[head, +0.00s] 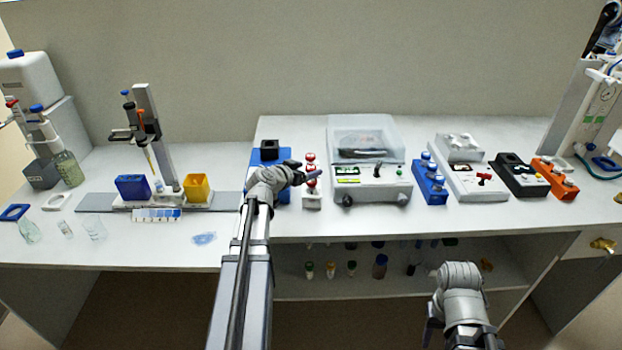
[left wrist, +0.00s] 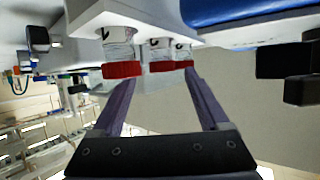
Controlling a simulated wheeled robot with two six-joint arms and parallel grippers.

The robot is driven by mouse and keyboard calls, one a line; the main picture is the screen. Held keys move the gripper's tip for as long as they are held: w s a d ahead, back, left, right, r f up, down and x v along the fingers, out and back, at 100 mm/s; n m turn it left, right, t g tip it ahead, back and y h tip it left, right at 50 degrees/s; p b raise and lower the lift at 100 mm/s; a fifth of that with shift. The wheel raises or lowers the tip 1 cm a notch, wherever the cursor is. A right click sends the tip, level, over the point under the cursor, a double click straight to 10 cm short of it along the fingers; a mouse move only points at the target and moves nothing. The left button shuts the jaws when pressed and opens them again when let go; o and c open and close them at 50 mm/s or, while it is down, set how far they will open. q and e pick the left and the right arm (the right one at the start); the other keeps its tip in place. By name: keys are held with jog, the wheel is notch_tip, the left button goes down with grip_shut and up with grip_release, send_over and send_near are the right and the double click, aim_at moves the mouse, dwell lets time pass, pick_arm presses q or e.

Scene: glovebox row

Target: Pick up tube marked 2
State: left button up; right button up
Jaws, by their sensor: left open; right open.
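Several red-capped tubes (head: 310,158) stand in a small white rack (head: 312,202) in the middle of the bench. My left gripper (head: 309,176) is open at the rack, partly covering the tubes. In the left wrist view, which is upside down, red-capped tubes (left wrist: 122,69) show with dark marks on their clear bodies, too small to read as numbers. The fingers (left wrist: 158,85) of my left gripper reach toward these tubes, and I cannot tell whether they touch. My right gripper (head: 434,323) is open and low in front of the bench, away from the tubes.
A blue block (head: 284,190) lies left of the rack and a white centrifuge-like device (head: 372,186) stands right of it. A blue tube rack (head: 430,184) is further right. The shelf below holds several small bottles (head: 380,267).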

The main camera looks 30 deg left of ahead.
aim_at(310, 168)
pick_arm(q)
jog(key=x, duration=0.2)
jog(key=b+x, duration=0.1)
jog(key=shift+w+a+f, duration=0.2)
jog(key=shift+w+f, duration=0.1)
jog(key=shift+s+r, duration=0.1)
jog(key=shift+c, duration=0.4)
grip_shut()
